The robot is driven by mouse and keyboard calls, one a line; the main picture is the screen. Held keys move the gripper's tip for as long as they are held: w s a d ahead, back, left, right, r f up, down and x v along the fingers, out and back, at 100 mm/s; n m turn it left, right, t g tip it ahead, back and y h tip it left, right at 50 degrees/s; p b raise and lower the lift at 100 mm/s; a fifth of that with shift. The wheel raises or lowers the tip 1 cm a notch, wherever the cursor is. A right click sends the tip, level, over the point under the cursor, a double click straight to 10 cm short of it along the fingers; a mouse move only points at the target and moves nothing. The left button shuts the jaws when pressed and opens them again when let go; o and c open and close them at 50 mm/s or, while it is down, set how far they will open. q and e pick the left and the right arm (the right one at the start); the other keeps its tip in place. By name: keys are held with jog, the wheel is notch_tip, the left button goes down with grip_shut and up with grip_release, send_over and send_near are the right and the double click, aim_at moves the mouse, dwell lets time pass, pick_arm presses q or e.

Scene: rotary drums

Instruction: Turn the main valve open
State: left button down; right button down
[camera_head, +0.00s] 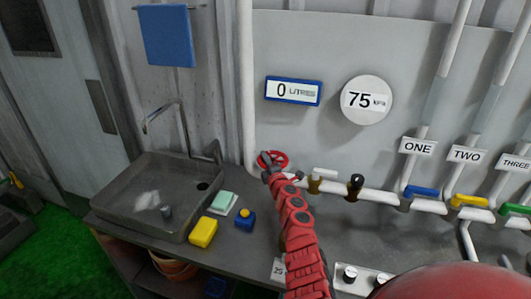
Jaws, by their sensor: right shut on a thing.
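The main valve is a red round handwheel (280,156) on the pipe at the back of the counter, right of the sink. My right arm reaches up to it from the bottom of the picture. My right gripper (268,166) is at the wheel's lower left rim and shut on it. The gripper's fingers are small here and partly merge with the red wheel. My left gripper is not in view.
A sink (150,190) with a tap stands left. Blue (422,192), yellow (469,200) and green (515,208) handles line the pipe right. The display (293,91) reads 0 litres; the gauge (366,100) reads 75 kPa.

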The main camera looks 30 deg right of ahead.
jog(key=shift+s+f+n+y, duration=0.1)
jog(key=shift+f+n+y, duration=0.05)
jog(key=shift+n+y, duration=0.45)
jog(key=shift+s+n+y+b, duration=0.1)
jog(key=shift+n+y+b, duration=0.2)
jog(key=shift+y+b, duration=0.4)
jog(key=n+y+b, duration=0.2)
jog(key=y+b, duration=0.1)
jog(key=b, duration=0.1)
jog(key=s+n+y+b, duration=0.1)
jog(key=n+y+b, duration=0.1)
jog(key=b, duration=0.3)
jog(key=n+g+y+b, duration=0.1)
jog(key=y+b, duration=0.3)
jog(key=shift+s+a+f+n+b, duration=0.1)
jog(key=shift+s+a+n+b, duration=0.15)
jog(key=shift+a+n+b, duration=0.15)
jog(key=shift+s+n+g+y+b, duration=0.1)
jog(key=shift+n+g+y+b, duration=0.25)
jog(key=shift+b, duration=0.8)
jog(key=shift+r+y, duration=0.25)
jog(key=shift+r, duration=0.1)
jog(key=c, duration=0.8)
grip_release()
jog(key=shift+o, duration=0.2)
